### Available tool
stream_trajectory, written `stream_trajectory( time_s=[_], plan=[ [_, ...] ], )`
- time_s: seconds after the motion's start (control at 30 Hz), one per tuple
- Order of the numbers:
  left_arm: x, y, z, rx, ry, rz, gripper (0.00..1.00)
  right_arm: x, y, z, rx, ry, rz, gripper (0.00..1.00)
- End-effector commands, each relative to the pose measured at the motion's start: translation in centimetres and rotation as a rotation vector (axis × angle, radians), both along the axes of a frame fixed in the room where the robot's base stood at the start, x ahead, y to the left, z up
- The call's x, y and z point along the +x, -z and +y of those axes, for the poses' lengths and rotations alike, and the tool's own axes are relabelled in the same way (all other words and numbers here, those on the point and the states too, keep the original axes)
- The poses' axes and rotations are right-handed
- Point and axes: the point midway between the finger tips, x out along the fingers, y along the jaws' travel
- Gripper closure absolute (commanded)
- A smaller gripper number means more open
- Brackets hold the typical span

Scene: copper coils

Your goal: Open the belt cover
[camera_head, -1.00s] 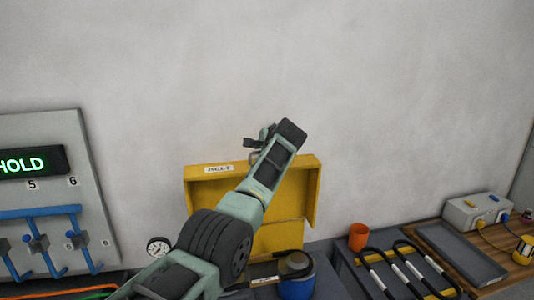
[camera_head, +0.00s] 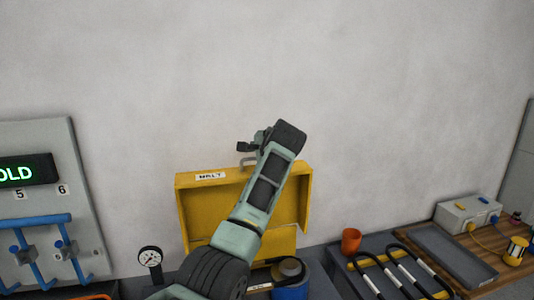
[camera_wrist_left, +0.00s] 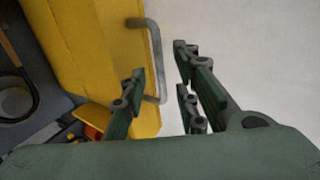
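The yellow belt cover (camera_head: 190,212) stands raised against the wall behind the bench, its hollow side facing me. A BELT label (camera_head: 210,176) is on its top edge. Its grey handle (camera_head: 248,161) sticks up from that edge and also shows in the left wrist view (camera_wrist_left: 157,60). My left gripper (camera_head: 256,147) is at the handle, with my arm crossing in front of the cover. In the left wrist view the fingers (camera_wrist_left: 160,90) are spread, with the handle between them, nearer the left finger. I cannot tell whether that finger touches it. My right gripper is not in view.
A gauge (camera_head: 150,257) stands left of the cover, beside a panel with blue levers (camera_head: 40,220). A blue pot (camera_head: 291,287) is below the cover. An orange cup (camera_head: 351,241) and several black loops (camera_head: 408,270) are to the right. The wall above is clear.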

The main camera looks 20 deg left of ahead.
Motion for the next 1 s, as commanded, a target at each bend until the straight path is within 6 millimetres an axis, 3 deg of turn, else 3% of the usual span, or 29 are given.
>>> stream_trajectory(
  time_s=[0.2,0.4,0.9,1.0],
  plan=[
    [-2.8,-2.0,-2.0,-0.001,0.003,-0.004,0.72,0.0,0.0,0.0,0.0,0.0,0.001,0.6],
    [-4.3,-3.0,-3.0,0.0,0.001,-0.003,0.72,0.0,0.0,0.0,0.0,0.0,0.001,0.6],
    [-4.6,-3.2,-3.2,0.0,0.001,-0.001,0.72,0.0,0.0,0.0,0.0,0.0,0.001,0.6],
    [-4.7,-2.0,-3.2,-0.015,-0.001,0.003,0.72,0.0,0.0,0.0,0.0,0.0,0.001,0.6]
  ],
)
